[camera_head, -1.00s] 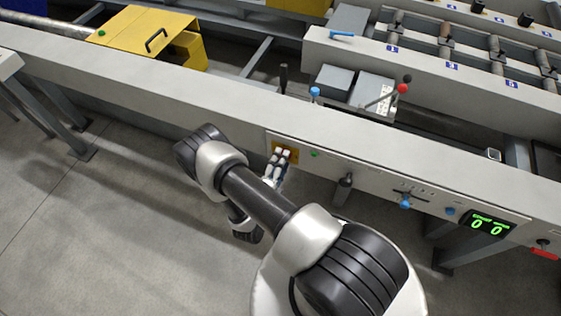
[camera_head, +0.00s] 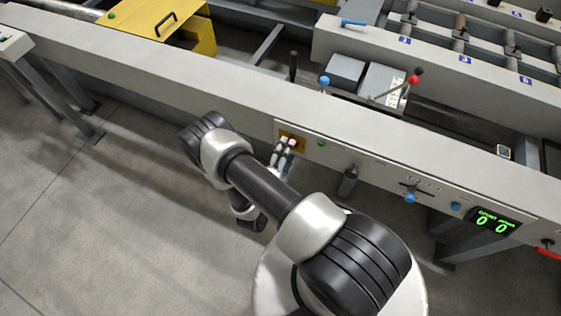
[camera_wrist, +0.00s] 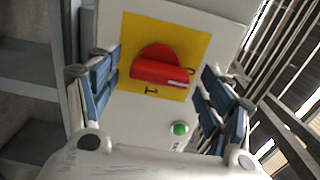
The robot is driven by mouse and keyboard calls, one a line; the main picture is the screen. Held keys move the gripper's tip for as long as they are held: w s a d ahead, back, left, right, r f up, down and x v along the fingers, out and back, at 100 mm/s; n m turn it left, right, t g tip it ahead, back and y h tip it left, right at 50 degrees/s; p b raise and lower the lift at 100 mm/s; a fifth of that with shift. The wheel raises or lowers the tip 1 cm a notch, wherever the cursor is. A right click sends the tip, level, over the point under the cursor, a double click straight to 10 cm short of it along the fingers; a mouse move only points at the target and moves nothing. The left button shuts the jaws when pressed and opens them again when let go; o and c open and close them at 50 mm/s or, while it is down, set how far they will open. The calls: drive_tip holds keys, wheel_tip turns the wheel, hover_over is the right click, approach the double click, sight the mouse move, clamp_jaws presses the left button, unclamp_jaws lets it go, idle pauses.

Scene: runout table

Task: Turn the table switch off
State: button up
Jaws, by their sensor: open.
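The table switch is a red rotary knob (camera_wrist: 160,68) on a yellow plate (camera_wrist: 140,25), marked 0 and 1. The white-marked end of its handle points right in the wrist view, between the marks and closer to the 0. In the head view the yellow plate (camera_head: 291,135) is on the front panel, partly covered by my gripper (camera_head: 284,152). My gripper (camera_wrist: 163,68) is open. Its blue-padded fingers stand on either side of the knob with visible gaps; whether they touch the plate cannot be told.
A green button (camera_wrist: 180,129) sits close beside the plate. Further right on the panel (camera_head: 345,152) are a dark hanging handle (camera_head: 348,180), blue knobs (camera_head: 410,197) and a green digital display (camera_head: 494,220). Levers with coloured balls (camera_head: 413,80) rise behind. The floor at left is clear.

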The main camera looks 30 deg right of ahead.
drive_tip(key=v, duration=1.1)
drive_tip(key=shift+s+a, duration=0.15)
drive_tip(key=shift+s, duration=0.05)
drive_tip(key=s+d+r+m+g+y, duration=0.1)
drive_tip(key=d+r+m+g, duration=0.1)
drive_tip(key=r+m+g, duration=0.75)
drive_tip(key=s+d+r+m+g+y, duration=0.15)
drive_tip(key=r+m+g, duration=0.25)
drive_tip(key=r+m, duration=1.05)
drive_tip(key=s+a+r+m+t+y, duration=0.3)
drive_tip(key=r+m+y, duration=0.3)
drive_tip(key=r+m, duration=0.2)
drive_tip(key=s+a+r+m+t+y, duration=0.3)
drive_tip(key=r+m, duration=0.5)
drive_tip(key=m, duration=0.3)
drive_tip(key=shift+s+a+m+t+y, duration=0.2)
drive_tip(key=shift+s+m+t+y, duration=0.35)
drive_tip(key=shift+s+y, duration=1.05)
drive_tip(key=shift+s+h, duration=0.25)
drive_tip(key=shift+c, duration=0.4)
